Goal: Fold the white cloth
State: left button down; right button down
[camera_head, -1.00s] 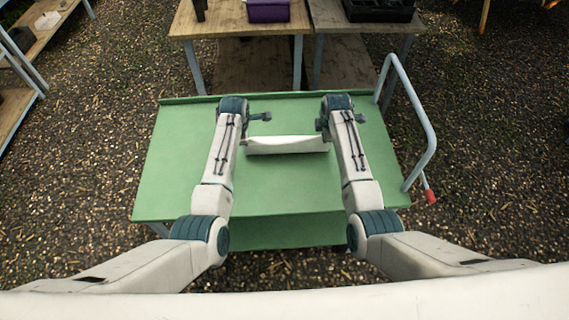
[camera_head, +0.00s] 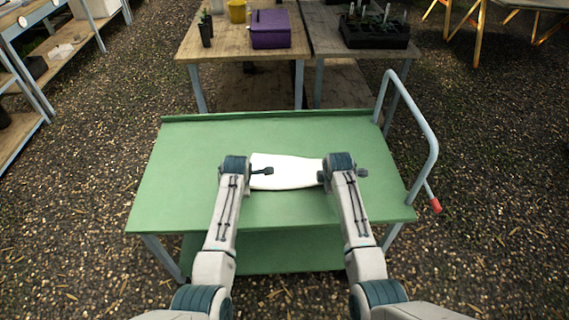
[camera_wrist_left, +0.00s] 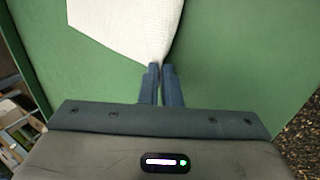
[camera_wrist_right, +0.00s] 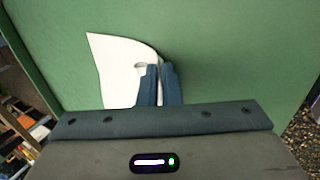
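The white cloth (camera_head: 287,171) lies on the green cart top (camera_head: 190,145) between my two grippers, as a wide flat strip. My left gripper (camera_head: 264,171) is at its left end; in the left wrist view the fingers (camera_wrist_left: 160,72) are close together on a corner of the cloth (camera_wrist_left: 125,25). My right gripper (camera_head: 324,176) is at its right end; in the right wrist view the fingers (camera_wrist_right: 160,72) are nearly together at the edge of the cloth (camera_wrist_right: 115,65). The wrists hide both ends of the cloth in the head view.
The green cart top is otherwise clear. A grey handle (camera_head: 422,135) with a red tip rises at the cart's right. Beyond the cart stand wooden tables with a purple box (camera_head: 270,29), a small plant pot (camera_head: 206,30) and a black plant tray (camera_head: 376,32). Shelves stand at left.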

pick_arm(q)
jog(key=c, duration=1.3)
grip_release()
pick_arm(e)
jog(key=c, duration=1.3)
grip_release()
